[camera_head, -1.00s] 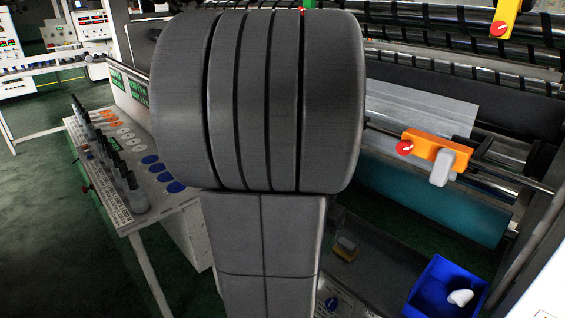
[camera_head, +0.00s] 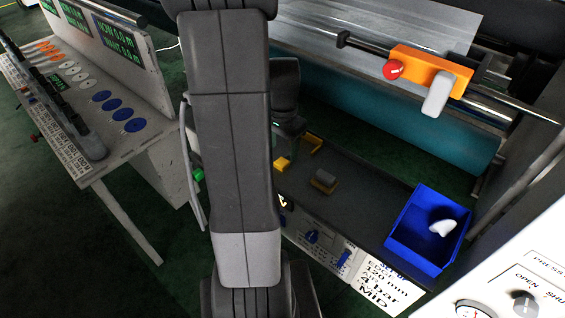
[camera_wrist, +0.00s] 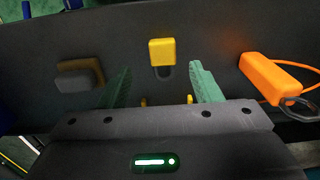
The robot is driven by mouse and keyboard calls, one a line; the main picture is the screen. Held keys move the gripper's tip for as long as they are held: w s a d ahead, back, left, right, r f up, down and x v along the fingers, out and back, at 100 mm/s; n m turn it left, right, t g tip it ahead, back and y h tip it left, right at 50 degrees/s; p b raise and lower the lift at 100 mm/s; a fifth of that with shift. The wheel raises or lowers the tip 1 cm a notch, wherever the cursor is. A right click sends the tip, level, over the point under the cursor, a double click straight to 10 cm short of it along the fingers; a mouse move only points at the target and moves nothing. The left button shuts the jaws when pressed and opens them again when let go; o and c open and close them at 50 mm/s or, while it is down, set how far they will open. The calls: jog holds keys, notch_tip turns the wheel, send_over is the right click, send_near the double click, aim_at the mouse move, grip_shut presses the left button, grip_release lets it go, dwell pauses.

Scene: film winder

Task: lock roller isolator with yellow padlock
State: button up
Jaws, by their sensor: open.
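In the wrist view the yellow padlock (camera_wrist: 162,52) lies on the dark shelf, its dark shackle pointing toward my gripper (camera_wrist: 160,78). My gripper's two green fingers are spread, with nothing held between them. The padlock is ahead of them, near the middle of the gap; I cannot tell whether they touch it.
A dark block (camera_wrist: 80,75) lies left of the padlock and an orange item with a metal ring (camera_wrist: 272,80) lies right. A blue bin (camera_head: 428,232) with a white object stands on the shelf's right end. An orange red-knobbed unit (camera_head: 428,70) sits on the bar above.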

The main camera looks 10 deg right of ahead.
aim_at(283, 161)
jog(key=shift+w+f, duration=0.15)
jog(key=shift+f, duration=1.15)
jog(key=shift+w+f, duration=0.1)
jog(key=shift+f, duration=1.15)
jog(key=c, duration=1.2)
jog(key=shift+r, duration=0.1)
